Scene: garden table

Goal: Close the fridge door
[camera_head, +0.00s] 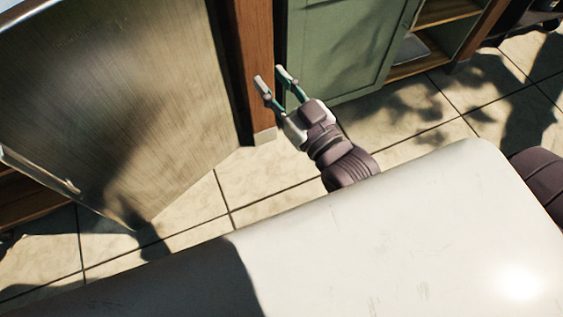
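The fridge door (130,100) is a large brushed-metal panel filling the left of the head view. A pale bar handle (40,170) runs along its lower left side. The door stands out over the floor tiles and looks open; how wide I cannot tell. My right gripper (271,78) is to the right of the door, in front of a brown wooden post. Its two fingers are apart with nothing between them, and it looks clear of the door. My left gripper is not in view.
A green cabinet (345,45) stands behind my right gripper, with open wooden shelves (425,60) to its right. Bare tiled floor (190,212) lies below the door. My own pale body fills the bottom of the view.

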